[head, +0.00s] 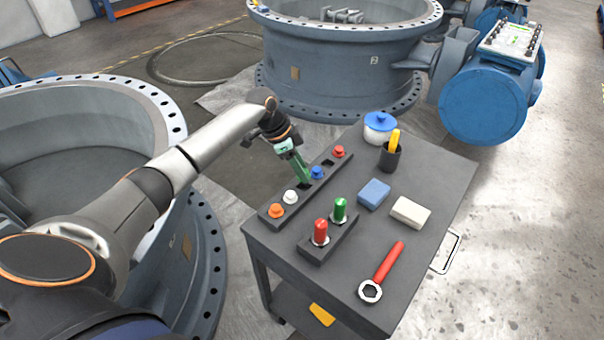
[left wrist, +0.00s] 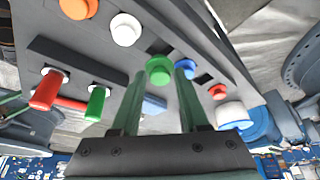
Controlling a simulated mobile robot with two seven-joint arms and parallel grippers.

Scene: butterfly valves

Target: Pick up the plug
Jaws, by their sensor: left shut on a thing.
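My left gripper (head: 304,178) reaches down over the long dark rack (head: 265,218) on the cart. Its fingers sit between the white plug (head: 290,197) and the blue plug (head: 317,172). In the left wrist view the gripper (left wrist: 160,75) is shut on a round green plug (left wrist: 159,70). A dark square hole shows beside that plug; whether the plug is clear of the rack I cannot tell. In the head view the fingers mostly hide the green plug. An orange plug (head: 276,210) and a red plug (head: 338,152) stand in the same rack. My right gripper is not in view.
A smaller block (head: 318,252) holds a red-handled and a green-handled piece. A blue block (head: 373,193), a white block (head: 410,212), a red wrench (head: 385,268), a dark cup (head: 390,158) and a blue-lidded jar (head: 380,125) stand on the cart. Large valve rings surround it.

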